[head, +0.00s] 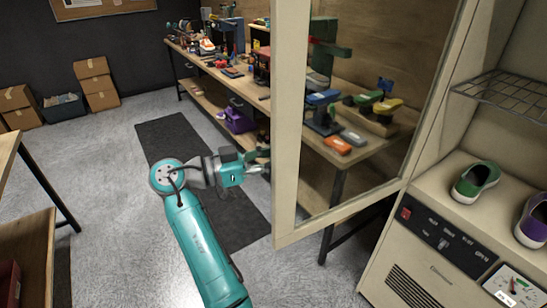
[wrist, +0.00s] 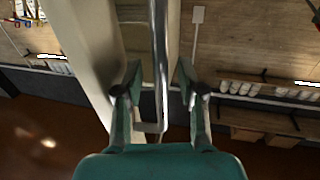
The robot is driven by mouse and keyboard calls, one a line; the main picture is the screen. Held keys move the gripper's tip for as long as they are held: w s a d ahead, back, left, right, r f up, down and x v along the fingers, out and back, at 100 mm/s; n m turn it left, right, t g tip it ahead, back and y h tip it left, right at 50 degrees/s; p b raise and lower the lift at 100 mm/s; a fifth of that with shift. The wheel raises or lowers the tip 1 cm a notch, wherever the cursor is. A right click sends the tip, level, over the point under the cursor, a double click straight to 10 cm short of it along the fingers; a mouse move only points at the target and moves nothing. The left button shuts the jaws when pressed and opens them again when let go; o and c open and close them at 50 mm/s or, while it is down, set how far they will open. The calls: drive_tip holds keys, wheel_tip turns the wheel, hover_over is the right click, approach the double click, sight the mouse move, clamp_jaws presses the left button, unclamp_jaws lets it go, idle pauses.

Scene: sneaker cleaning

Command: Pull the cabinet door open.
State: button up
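The cabinet door (head: 291,120), a cream frame around a clear pane, stands swung out from the cabinet (head: 440,225) at a wide angle. The cabinet interior with its shelf is exposed at the right. My gripper (head: 262,164) is at the door's free edge in the head view, its tips partly hidden behind the frame. In the wrist view, a metal bar handle (wrist: 159,70) runs between the two fingers of my gripper (wrist: 158,80). The fingers are apart, with a visible gap on each side of the handle. The cream door frame (wrist: 88,40) shows beside the left finger.
A green shoe (head: 476,181) and a purple shoe (head: 534,218) stand inside the cabinet below a wire rack (head: 505,92). A workbench with tools (head: 215,62) lies behind the door. A dark mat (head: 180,140) covers the floor near my arm. Boxes (head: 95,82) stand far left.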

drive_tip(key=v, duration=1.1)
drive_tip(key=shift+a, duration=0.35)
drive_tip(key=shift+s, duration=0.1)
drive_tip(key=shift+f, duration=0.1)
